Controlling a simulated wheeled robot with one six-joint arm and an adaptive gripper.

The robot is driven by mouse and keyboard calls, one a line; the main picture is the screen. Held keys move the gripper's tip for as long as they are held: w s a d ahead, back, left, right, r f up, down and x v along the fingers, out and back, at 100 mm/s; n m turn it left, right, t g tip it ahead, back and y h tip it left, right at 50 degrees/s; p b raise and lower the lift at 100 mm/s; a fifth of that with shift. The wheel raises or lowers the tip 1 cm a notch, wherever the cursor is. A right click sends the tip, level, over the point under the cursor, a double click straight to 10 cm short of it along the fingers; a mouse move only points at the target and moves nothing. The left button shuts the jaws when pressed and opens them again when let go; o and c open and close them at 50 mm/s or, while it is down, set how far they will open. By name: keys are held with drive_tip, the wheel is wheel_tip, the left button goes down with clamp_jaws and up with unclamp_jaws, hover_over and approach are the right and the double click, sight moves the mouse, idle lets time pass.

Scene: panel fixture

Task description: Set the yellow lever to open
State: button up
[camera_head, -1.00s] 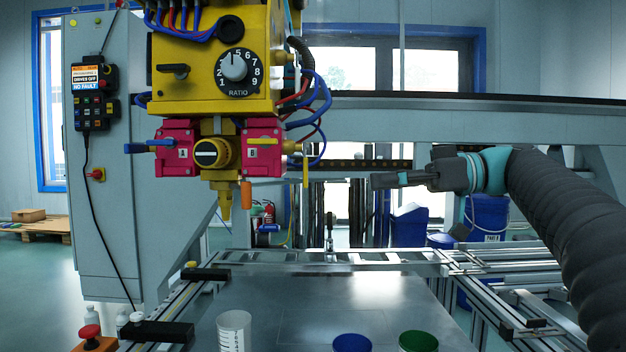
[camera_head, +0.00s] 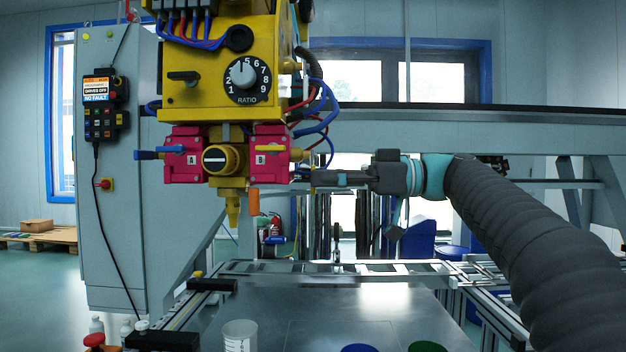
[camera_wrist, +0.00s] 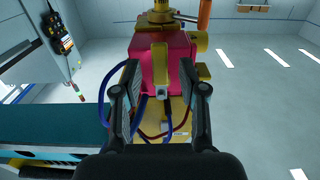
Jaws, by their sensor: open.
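The yellow lever (camera_wrist: 159,68) is on the side of the right pink valve block (camera_head: 268,170), marked B. In the wrist view it is a straight bar lying between my two fingers, with a gap on each side. My gripper (camera_head: 306,181) is open and reaches in from the right, level, at the block's right side. It also shows in the wrist view (camera_wrist: 160,75), a finger on each side of the lever. I see no contact with the lever.
A blue lever (camera_head: 147,155) sticks out left of the other pink block. The ratio dial (camera_head: 243,74) is above, and a brass nozzle (camera_head: 232,208) and an orange cylinder (camera_head: 254,201) hang below. Blue and red hoses run close to the gripper. A clear cup (camera_head: 240,335) stands on the table.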

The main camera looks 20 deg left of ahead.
drive_tip(key=shift+x, duration=1.15)
clamp_jaws()
